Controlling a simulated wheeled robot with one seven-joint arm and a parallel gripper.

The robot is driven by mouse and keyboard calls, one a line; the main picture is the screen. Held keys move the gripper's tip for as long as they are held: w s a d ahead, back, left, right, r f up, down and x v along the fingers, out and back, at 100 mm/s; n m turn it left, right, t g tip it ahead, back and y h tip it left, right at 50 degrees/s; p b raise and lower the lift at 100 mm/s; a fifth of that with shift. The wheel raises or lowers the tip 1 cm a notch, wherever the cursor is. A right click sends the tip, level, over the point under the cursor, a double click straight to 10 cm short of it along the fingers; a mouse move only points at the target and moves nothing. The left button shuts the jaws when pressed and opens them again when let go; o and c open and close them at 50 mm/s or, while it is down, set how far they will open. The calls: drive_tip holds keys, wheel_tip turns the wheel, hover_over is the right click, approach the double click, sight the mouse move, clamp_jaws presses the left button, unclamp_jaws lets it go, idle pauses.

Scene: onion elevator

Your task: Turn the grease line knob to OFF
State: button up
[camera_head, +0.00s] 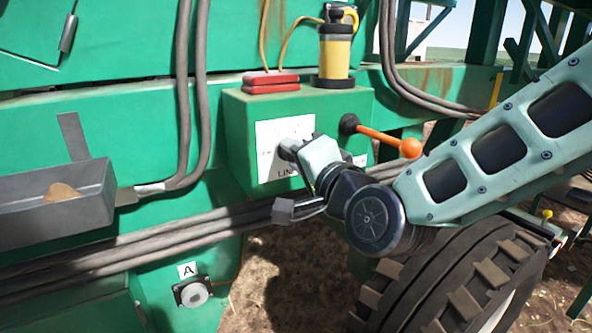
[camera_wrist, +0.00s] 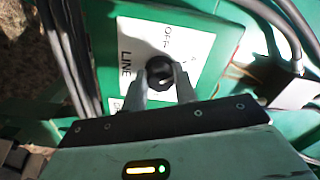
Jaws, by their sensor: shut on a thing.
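The grease line knob is a dark round knob (camera_wrist: 158,68) on a white label plate (camera_wrist: 185,40) marked LINE and OFF in the wrist view. The plate (camera_head: 268,150) also shows in the head view on the front of a green box (camera_head: 236,110). My gripper (camera_wrist: 160,78) has its two fingers closed on the sides of the knob. In the head view my gripper (camera_head: 290,150) reaches the plate from the right and hides most of the knob. I cannot tell exactly which mark the knob points to.
A lever with an orange ball (camera_head: 410,148) sticks out right of the box, close to my arm. A yellow reservoir (camera_head: 335,55) and red blocks (camera_head: 270,82) sit on top. Cables (camera_head: 140,240) run below. A grey tray (camera_head: 60,205) is at left, a tire (camera_head: 465,280) below right.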

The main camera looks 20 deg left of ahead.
drive_tip(key=n+b, duration=0.7)
drive_tip(key=n, duration=0.3)
drive_tip(key=shift+f, duration=0.2)
drive_tip(key=shift+n, duration=0.4)
drive_tip(key=o, duration=1)
drive_tip(key=shift+w+d, duration=0.1)
drive_tip(key=shift+r, duration=0.1)
drive_tip(key=b+v, duration=0.1)
drive_tip(key=v, duration=1.6)
drive_tip(key=shift+s+d, duration=0.1)
drive_tip(key=shift+s, duration=0.15)
